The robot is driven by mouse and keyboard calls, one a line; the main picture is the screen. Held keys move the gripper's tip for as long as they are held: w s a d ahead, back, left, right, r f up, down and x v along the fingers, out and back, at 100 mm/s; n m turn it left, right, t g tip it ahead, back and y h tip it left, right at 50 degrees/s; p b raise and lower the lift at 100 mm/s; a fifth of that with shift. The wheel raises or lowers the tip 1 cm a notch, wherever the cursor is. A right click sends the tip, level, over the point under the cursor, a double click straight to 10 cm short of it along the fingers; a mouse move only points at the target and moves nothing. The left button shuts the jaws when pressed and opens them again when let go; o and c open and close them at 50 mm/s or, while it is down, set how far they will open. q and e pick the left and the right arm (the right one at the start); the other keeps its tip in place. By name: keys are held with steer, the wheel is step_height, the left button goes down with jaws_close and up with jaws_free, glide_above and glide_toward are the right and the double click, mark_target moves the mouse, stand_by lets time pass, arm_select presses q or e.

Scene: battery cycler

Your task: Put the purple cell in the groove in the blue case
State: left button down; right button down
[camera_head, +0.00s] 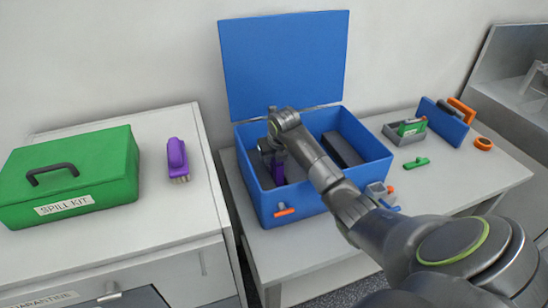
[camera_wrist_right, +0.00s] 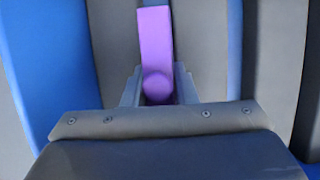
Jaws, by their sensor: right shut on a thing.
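The blue case (camera_head: 318,202) stands open on the right-hand bench, its lid (camera_head: 284,62) raised at the back. Dark grey padding (camera_head: 342,149) lines its inside. My right gripper (camera_head: 270,150) reaches down into the left part of the case. It is shut on the purple cell (camera_head: 279,170). In the right wrist view the purple cell (camera_wrist_right: 155,45) stands out between the gripper's fingers (camera_wrist_right: 158,88), with grey padding on both sides. The groove is not clearly visible, and I cannot tell whether the cell touches it. My left gripper is not in view.
A green spill kit (camera_head: 105,190) and a purple brush (camera_head: 177,160) sit on the left cabinet. Right of the case are a grey tray (camera_head: 403,136) with a green item, a loose green piece (camera_head: 416,163), a blue panel (camera_head: 443,120) and an orange ring (camera_head: 484,143).

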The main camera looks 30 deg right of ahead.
steer(key=shift+f, duration=0.25)
steer(key=shift+f, duration=0.1)
steer(key=c, duration=1.2)
jaws_free()
steer(key=shift+o, duration=0.2)
steer(key=b+v, duration=0.1)
steer(key=v, duration=1.1)
steer(key=shift+s, duration=0.15)
